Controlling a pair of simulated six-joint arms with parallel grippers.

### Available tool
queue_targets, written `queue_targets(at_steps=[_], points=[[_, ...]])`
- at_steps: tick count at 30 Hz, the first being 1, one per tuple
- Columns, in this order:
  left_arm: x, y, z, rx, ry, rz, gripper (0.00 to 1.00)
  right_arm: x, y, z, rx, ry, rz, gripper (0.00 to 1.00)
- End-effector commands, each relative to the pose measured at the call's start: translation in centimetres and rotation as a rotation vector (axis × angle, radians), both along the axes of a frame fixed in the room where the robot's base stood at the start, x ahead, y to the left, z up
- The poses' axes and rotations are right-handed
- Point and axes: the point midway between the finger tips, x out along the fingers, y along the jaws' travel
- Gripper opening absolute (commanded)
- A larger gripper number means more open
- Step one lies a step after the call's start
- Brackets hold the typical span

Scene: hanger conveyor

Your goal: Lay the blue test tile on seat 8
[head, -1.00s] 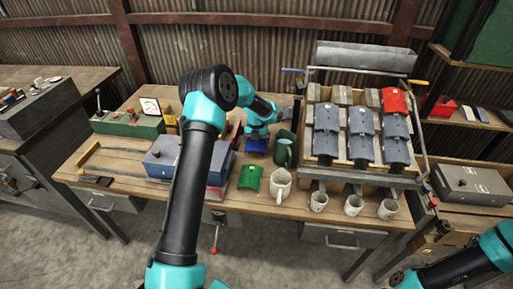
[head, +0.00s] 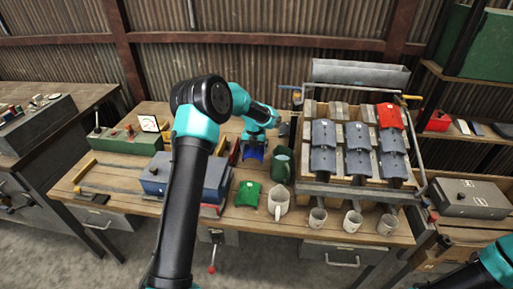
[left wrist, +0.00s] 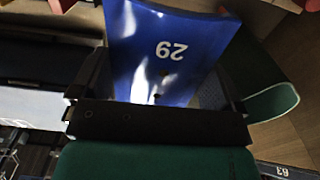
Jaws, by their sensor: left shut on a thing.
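In the left wrist view the blue tile (left wrist: 170,55) is glossy and curved, with an upside-down white number that looks like 29. The left gripper (left wrist: 157,100) is shut on it. The roof-like rack (head: 352,188) stands to the right, bearing several grey-blue tiles and a red tile (head: 389,115) at its upper right. Seat numbers are not readable in the head view. My right arm (head: 495,265) shows at the lower right; its gripper is out of view.
A green tile (head: 249,194) and a white jug (head: 278,203) are nearer the front. Several small cups line the table's front edge below the rack. A blue box (head: 160,172) sits left.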

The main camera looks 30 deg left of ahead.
Motion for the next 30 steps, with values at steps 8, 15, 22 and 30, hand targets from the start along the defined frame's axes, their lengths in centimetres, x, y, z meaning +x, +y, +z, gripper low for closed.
queue_targets(at_steps=[8, 15, 22, 30], points=[[-0.1, -1.8, 3.1, 0.005, -0.006, 0.164, 0.63, 0.0, 0.0, 0.0, 0.000, 0.000, 0.000, 0.43], [-0.6, -4.1, 5.8, 0.004, -0.006, 0.418, 0.63, 0.0, 0.0, 0.0, 0.000, 0.000, 0.000, 0.43], [-1.4, -6.7, 8.4, 0.001, -0.007, 0.704, 0.63, 0.0, 0.0, 0.0, 0.000, 0.000, 0.000, 0.43], [-2.8, -9.9, 11.6, -0.003, -0.005, 1.083, 0.63, 0.0, 0.0, 0.0, 0.000, 0.000, 0.000, 0.43]])
